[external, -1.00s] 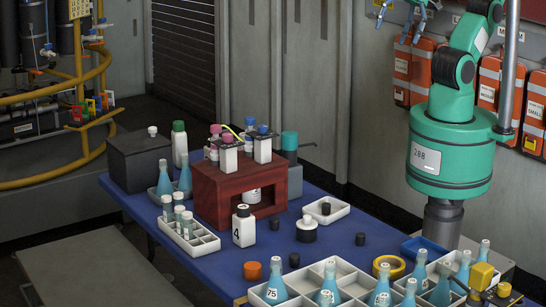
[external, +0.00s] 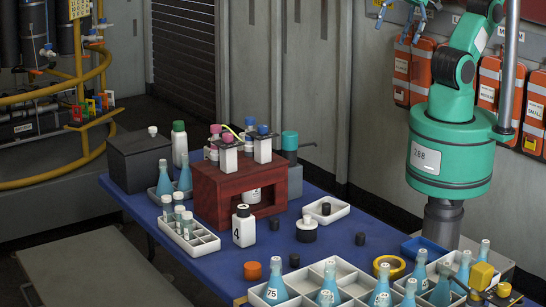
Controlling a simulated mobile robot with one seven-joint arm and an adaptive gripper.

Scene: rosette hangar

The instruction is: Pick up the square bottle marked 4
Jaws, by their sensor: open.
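The square bottle marked 4 (external: 244,230) is white with a black cap and stands upright on the blue table (external: 203,268), in front of the dark red wooden stand (external: 215,200). Its black 4 faces the camera. My gripper (external: 404,22) is at the top edge of the external view, partly cut off. It is open and empty, high up and far from the bottle, to its upper right.
A white rack of small vials (external: 205,245) stands just left of the bottle. A divided white tray (external: 305,277) of blue flasks fills the front.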

